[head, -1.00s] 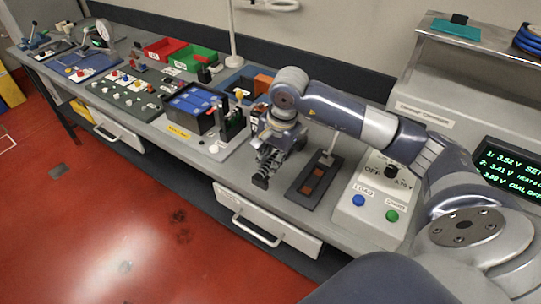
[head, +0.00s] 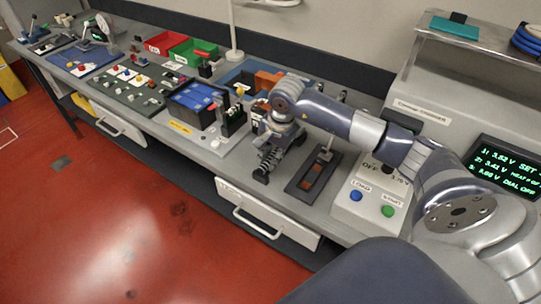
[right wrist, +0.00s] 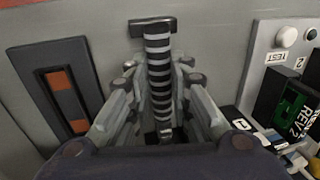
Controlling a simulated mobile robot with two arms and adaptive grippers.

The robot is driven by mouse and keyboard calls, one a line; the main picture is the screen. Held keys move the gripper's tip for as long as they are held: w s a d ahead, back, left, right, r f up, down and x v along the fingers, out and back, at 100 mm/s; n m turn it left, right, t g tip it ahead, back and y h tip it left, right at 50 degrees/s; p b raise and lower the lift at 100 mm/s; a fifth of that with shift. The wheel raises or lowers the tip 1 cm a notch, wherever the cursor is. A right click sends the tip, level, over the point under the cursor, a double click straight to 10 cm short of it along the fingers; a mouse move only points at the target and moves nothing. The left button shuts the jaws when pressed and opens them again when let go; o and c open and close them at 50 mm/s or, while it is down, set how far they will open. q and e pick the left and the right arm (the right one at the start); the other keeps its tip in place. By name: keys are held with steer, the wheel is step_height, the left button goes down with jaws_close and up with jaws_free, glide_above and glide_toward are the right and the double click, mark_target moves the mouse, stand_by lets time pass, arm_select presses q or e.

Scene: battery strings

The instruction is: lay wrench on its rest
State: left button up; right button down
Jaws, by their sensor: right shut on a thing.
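My right gripper (head: 268,160) is over the bench front, left of a dark plate with orange pads (head: 303,187) that looks like the rest. In the right wrist view my right gripper (right wrist: 162,110) is shut on the wrench (right wrist: 158,70), which has a black-and-grey banded shaft and a black crosswise end. In the head view the wrench's dark end (head: 261,177) shows below the fingers. The dark plate (right wrist: 48,112) lies left of the fingers in the wrist view, apart from the wrench. My left gripper is not in view.
A control box with a blue button (head: 356,195) and a green button (head: 388,211) stands right of the plate. A blue-topped battery (head: 195,98) and a small black rack (head: 233,119) stand to the left. A drawer (head: 268,213) is below the bench edge.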

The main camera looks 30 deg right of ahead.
steer(key=c, duration=1.5)
jaws_free()
steer(key=shift+f, duration=0.1)
steer(key=shift+o, duration=0.2)
steer(key=shift+r, duration=0.6)
step_height(320, 180, up, 11)
steer(key=s+b, duration=0.2)
steer(key=b, duration=0.1)
steer(key=shift+s+d, duration=0.15)
steer(key=shift+d, duration=0.2)
steer(key=shift+f, duration=0.1)
